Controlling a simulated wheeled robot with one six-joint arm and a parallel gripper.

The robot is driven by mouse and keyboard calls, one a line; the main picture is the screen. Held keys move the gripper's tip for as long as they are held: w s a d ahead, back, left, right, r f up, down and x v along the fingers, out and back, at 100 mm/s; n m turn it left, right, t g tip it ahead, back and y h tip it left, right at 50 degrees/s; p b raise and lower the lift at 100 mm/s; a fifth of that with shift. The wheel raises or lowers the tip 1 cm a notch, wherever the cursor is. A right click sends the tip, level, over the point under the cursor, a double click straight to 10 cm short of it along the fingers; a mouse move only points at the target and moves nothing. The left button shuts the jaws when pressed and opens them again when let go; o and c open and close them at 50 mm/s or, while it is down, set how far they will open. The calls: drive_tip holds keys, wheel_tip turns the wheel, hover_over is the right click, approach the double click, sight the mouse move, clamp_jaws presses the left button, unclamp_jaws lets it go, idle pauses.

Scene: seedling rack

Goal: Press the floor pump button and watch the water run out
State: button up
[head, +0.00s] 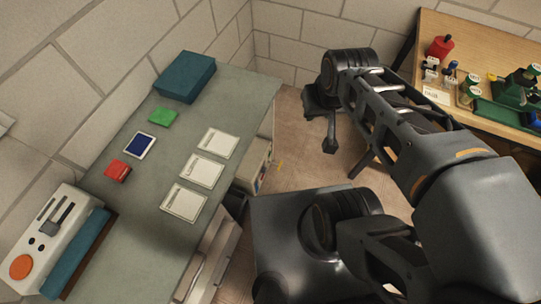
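I see no floor pump, pump button or running water that I can make out in the head view. My gripper (329,146) hangs at the far end of my arm, over the floor between the counter and the wooden table. It is small and dark here, and I cannot tell whether its fingers are apart. Nothing can be made out in it. My arm hides much of the floor at the right and in front of the wooden table.
A grey-green counter (150,215) at left holds a white device with an orange round part (21,266), a teal box (185,77), small coloured blocks and several white cards. A wooden table (450,50) at right holds bottles and a green tray. Bare floor (290,125) lies between.

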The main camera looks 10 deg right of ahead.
clamp_jaws()
idle(1.4)
